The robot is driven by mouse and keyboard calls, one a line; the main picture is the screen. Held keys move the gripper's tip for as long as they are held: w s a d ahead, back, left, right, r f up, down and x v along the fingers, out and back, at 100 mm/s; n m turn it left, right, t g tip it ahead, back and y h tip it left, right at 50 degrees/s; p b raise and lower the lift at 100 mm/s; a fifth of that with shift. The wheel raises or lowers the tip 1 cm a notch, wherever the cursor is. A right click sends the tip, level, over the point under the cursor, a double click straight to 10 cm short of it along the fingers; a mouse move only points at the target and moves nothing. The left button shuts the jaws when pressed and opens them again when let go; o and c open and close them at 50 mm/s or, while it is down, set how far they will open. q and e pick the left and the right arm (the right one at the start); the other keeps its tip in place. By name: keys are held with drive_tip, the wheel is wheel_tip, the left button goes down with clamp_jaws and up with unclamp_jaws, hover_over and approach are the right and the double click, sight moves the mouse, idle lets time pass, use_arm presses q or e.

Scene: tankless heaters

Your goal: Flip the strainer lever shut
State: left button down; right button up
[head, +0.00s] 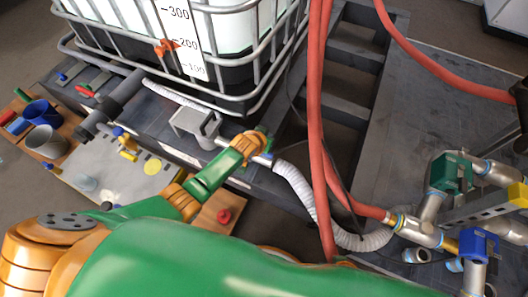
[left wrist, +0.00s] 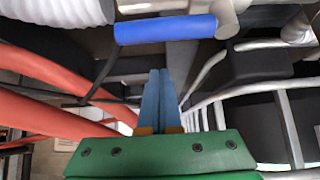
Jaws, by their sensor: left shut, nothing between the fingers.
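A blue lever grip (left wrist: 165,29) lies crosswise at the top of the left wrist view, joined at its right end to a pale grey pipe part. In the left wrist view my left gripper's two blue fingers (left wrist: 160,92) are pressed together, with nothing between them. Their tips appear below the blue grip in the picture, with a visible gap; depth is hard to tell. In the head view my left gripper (head: 265,140) is beside the white corrugated hose's upper end, at the platform edge, and its hand hides most of the fitting there. My right gripper is in neither view.
A caged liquid tank (head: 190,50) stands close above the gripper. Red hoses (head: 316,110) run down to its right, and the white corrugated hose (head: 296,190) passes just beside it. A grey bracket (head: 196,126) is at its left. Valves and pipes (head: 440,215) fill the lower right.

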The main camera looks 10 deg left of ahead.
use_arm(q)
drive_tip(key=shift+s+a+f+p, duration=0.1)
drive_tip(key=shift+s+f+p, duration=0.2)
drive_tip(key=shift+s, duration=0.3)
drive_tip(key=shift+s+a+f+p, duration=0.15)
drive_tip(key=shift+s+f, duration=0.2)
drive_tip(key=shift+s, duration=0.2)
drive_tip(key=shift+s+f, duration=0.15)
drive_tip(key=shift+s, duration=0.2)
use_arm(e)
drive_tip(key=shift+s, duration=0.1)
use_arm(q)
drive_tip(key=shift+s+a, duration=0.1)
drive_tip(key=shift+s, duration=0.05)
drive_tip(key=shift+s+m+h, duration=0.1)
drive_tip(key=shift+m+h, duration=0.3)
drive_tip(key=shift+m, duration=0.1)
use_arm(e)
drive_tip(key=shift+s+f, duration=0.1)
